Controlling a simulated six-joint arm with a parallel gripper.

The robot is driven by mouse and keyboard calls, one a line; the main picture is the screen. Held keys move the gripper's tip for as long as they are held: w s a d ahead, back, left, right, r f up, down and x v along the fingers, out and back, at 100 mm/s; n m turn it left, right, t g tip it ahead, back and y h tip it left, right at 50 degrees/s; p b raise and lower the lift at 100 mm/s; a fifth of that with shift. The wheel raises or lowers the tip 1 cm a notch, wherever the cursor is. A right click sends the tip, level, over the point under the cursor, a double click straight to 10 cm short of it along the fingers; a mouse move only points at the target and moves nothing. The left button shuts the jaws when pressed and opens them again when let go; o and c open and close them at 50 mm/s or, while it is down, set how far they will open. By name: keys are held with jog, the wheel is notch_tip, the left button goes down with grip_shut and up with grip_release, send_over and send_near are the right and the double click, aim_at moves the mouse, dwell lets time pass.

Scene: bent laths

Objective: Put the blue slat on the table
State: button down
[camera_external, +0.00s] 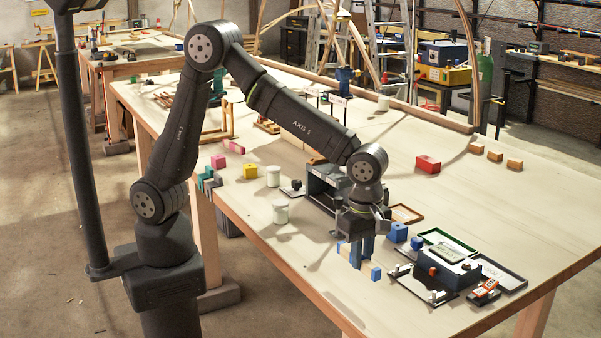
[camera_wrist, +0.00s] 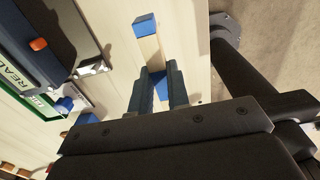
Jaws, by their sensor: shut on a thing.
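The blue slat, a pale wooden strip with blue bands, shows in the external view (camera_external: 376,273) with one blue end, and in the wrist view (camera_wrist: 146,27) with a blue end and a bare wood stretch. My gripper (camera_external: 357,256) points down over the table (camera_external: 330,285) near its front edge. In the wrist view, my gripper (camera_wrist: 157,92) has its two dark fingers on either side of a blue band of the slat and is shut on it. The slat is very low over the table; I cannot tell whether it touches. My fingers hide part of it.
A blue instrument box (camera_external: 447,268) with an orange button stands close to the right. A blue cube (camera_external: 398,232) is just behind the gripper. White jars (camera_external: 280,211) stand to the left. A red block (camera_external: 428,164) lies farther back, with bare tabletop around it.

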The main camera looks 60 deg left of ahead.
aim_at(368, 286)
jog(key=w, duration=0.1)
jog(key=f, duration=0.1)
jog(key=w, duration=0.1)
jog(key=shift+w+a+f, duration=0.25)
jog(key=shift+w+f, duration=0.1)
jog(key=shift+f, duration=1.95)
jog(key=shift+f, duration=0.1)
jog(key=c, duration=1.4)
grip_release()
notch_tip(368, 286, up, 12)
jog(key=shift+r, duration=0.15)
